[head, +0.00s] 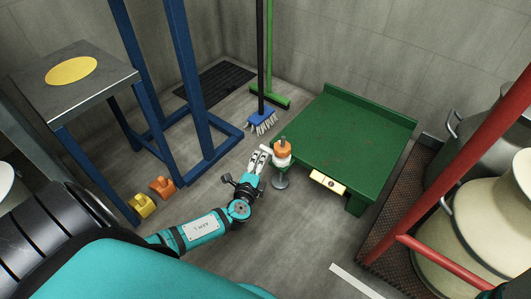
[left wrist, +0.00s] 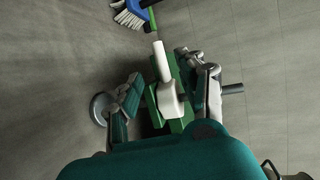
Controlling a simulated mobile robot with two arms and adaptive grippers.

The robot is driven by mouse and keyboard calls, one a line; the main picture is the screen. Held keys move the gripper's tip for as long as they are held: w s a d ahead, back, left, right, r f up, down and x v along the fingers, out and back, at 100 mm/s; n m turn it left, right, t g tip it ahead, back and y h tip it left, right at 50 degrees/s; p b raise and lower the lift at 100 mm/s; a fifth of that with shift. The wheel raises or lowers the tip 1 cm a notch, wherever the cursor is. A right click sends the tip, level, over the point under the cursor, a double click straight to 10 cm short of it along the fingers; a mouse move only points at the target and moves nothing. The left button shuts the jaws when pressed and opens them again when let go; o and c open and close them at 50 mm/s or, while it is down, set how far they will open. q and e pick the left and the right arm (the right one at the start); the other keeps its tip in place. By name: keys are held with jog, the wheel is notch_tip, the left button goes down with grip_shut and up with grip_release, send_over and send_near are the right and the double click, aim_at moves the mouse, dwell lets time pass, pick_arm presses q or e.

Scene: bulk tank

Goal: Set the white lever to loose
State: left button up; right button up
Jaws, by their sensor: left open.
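The white lever (left wrist: 161,62) shows in the left wrist view as a pale bar with a wider block at its lower end. In the head view, a white and orange fitting (head: 282,153) stands at the near left corner of the green table, and part of the lever is hard to make out there. My left gripper (head: 258,160) is open, just left of this fitting. In the left wrist view, its two fingers (left wrist: 164,72) stand on either side of the lever, with gaps; contact cannot be told. My right gripper is not in view.
The green table (head: 345,135) has a cream label plate (head: 327,181) on its front, too small to read. A blue brush (head: 262,122) and green broom (head: 270,97) stand behind. A blue frame (head: 185,90) is left; a red rail (head: 450,170) and cream tank (head: 490,235) are right.

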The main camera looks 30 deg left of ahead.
aim_at(265, 150)
pick_arm(q)
jog(key=b+x, duration=0.2)
jog(key=x, duration=0.6)
jog(key=shift+a+b, duration=0.1)
jog(key=shift+b, duration=0.3)
grip_shut()
